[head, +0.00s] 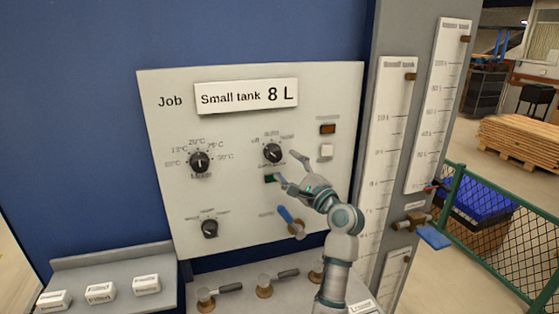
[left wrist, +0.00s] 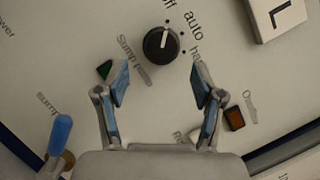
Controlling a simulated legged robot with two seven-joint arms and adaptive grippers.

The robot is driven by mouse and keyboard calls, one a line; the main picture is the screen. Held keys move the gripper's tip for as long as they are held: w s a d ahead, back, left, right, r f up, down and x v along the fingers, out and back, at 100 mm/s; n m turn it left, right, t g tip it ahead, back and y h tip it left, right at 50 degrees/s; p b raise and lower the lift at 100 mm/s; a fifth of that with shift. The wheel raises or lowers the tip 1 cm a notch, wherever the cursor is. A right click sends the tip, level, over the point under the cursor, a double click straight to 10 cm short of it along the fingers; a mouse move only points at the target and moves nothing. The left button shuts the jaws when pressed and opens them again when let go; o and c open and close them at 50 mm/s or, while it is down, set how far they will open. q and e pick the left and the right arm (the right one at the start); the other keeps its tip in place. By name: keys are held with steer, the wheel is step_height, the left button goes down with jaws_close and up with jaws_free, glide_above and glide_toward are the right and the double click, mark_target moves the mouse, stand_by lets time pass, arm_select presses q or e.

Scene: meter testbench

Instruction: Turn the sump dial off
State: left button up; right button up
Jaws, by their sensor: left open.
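The sump dial (head: 272,153) is a round black knob with a white pointer line on the light panel (head: 240,215). It shows large in the left wrist view (left wrist: 158,47), with off, auto and hand labels around it. Its pointer is turned toward the off side. My left gripper (head: 291,170) is open, to the lower right of the dial in the head view. In the left wrist view its fingers (left wrist: 160,80) are spread below the dial, apart from it, with nothing between them. My right gripper is not in view.
A green indicator (head: 270,178) and a blue-handled valve (head: 287,216) lie close to my left gripper. The mixer dial (head: 199,161), another black dial (head: 210,229) and an orange lamp (head: 328,128) share the panel. Level gauges (head: 388,150) stand right. Valves (head: 206,298) lie below.

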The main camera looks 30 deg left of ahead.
arm_select(q)
steer(key=v, duration=0.6)
steer(key=shift+d, duration=0.3)
steer(key=shift+a+f, duration=0.1)
steer(key=shift+f, duration=0.05)
